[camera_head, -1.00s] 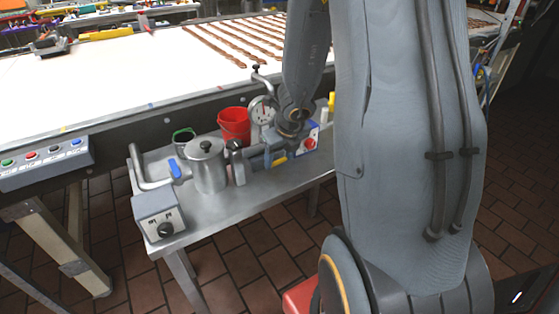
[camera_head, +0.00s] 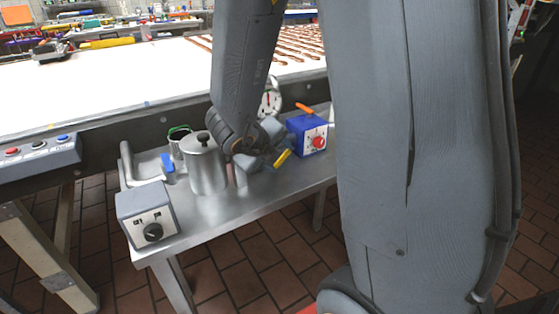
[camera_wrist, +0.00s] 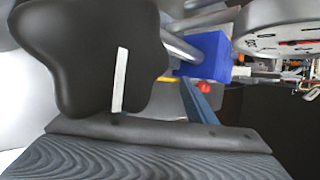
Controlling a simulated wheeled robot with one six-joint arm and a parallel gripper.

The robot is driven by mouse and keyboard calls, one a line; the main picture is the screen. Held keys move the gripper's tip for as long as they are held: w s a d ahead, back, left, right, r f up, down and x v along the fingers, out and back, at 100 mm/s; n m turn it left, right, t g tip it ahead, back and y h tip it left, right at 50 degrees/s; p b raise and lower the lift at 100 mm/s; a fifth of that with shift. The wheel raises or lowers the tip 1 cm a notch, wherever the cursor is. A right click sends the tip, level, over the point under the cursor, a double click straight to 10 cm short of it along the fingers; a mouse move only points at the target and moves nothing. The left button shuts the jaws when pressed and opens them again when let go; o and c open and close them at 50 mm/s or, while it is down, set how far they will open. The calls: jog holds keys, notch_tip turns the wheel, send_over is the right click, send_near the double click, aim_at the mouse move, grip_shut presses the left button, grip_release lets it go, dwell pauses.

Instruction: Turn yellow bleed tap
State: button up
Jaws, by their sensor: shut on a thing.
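The yellow bleed tap (camera_head: 282,158) shows as a short yellow bar, tilted up to the right, low over the metal bench in the head view. My gripper (camera_head: 272,163) reaches it from the left and is shut on it. In the wrist view only a small bit of the yellow tap (camera_wrist: 167,79) shows beside my blue-grey finger (camera_wrist: 197,102). A large black lobed knob (camera_wrist: 85,55) with a white stripe hides the other finger and most of the grasp there.
A steel pot (camera_head: 203,165) stands left of my gripper. A round gauge (camera_head: 269,102) and a blue box (camera_head: 303,132) with a red knob (camera_head: 320,143) are behind and right. A grey control box (camera_head: 147,216) sits at the bench's front left.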

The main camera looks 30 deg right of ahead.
jog(key=shift+a+f+h, duration=0.1)
jog(key=shift+a+h, duration=0.05)
jog(key=shift+h, duration=0.25)
jog(key=o, duration=1.1)
jog(key=shift+s, duration=0.1)
jog(key=shift+c, duration=0.2)
